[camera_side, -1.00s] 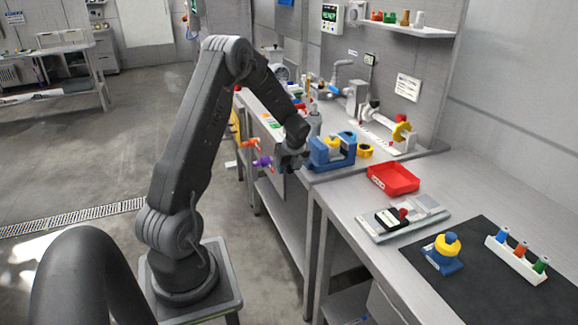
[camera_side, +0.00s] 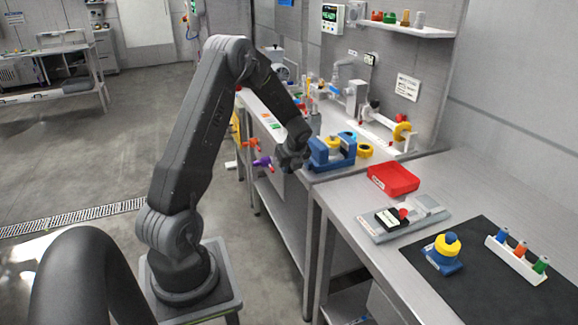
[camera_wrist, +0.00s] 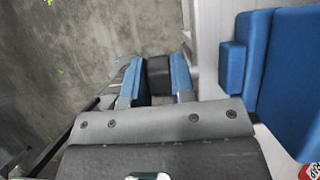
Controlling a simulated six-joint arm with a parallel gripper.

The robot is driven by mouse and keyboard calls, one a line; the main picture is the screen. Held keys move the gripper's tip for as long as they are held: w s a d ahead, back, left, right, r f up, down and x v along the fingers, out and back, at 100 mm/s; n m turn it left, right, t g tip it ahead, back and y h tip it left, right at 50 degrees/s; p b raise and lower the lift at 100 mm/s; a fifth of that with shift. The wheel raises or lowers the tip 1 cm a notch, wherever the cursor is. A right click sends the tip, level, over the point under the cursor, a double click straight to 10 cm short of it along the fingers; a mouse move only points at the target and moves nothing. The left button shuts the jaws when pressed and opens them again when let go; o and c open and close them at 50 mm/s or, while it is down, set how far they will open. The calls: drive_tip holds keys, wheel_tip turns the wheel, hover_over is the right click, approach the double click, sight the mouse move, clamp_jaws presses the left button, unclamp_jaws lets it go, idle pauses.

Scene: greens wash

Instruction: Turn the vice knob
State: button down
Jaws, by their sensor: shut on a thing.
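The blue vice (camera_side: 320,152) sits at the near edge of the back bench in the side view. A large part of its blue body (camera_wrist: 285,75) fills the right of the wrist view. My gripper (camera_side: 291,158) is at the vice's left side, at the bench edge. In the wrist view my gripper (camera_wrist: 158,88) has blue-padded fingers on either side of a dark block, which looks like the vice knob (camera_wrist: 158,68). It is shut on this knob. In the side view the gripper hides the knob, so its turn angle cannot be told.
Coloured handles, one purple (camera_side: 262,161), hang at the bench edge left of my gripper. A yellow ring (camera_side: 364,150) lies right of the vice. A red tray (camera_side: 394,178) and a grey panel with a red knob (camera_side: 402,217) stand on the nearer bench.

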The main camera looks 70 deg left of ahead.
drive_tip(key=y, duration=0.4)
drive_tip(key=shift+d+f, duration=0.1)
drive_tip(key=shift+d, duration=0.25)
drive_tip(key=shift+d+f+y, duration=0.1)
drive_tip(key=shift+f+y, duration=0.05)
drive_tip(key=shift+y, duration=2.15)
drive_tip(key=c, duration=1)
unclamp_jaws()
drive_tip(key=shift+o, duration=0.2)
drive_tip(key=v, duration=1.3)
drive_tip(key=shift+d, duration=0.4)
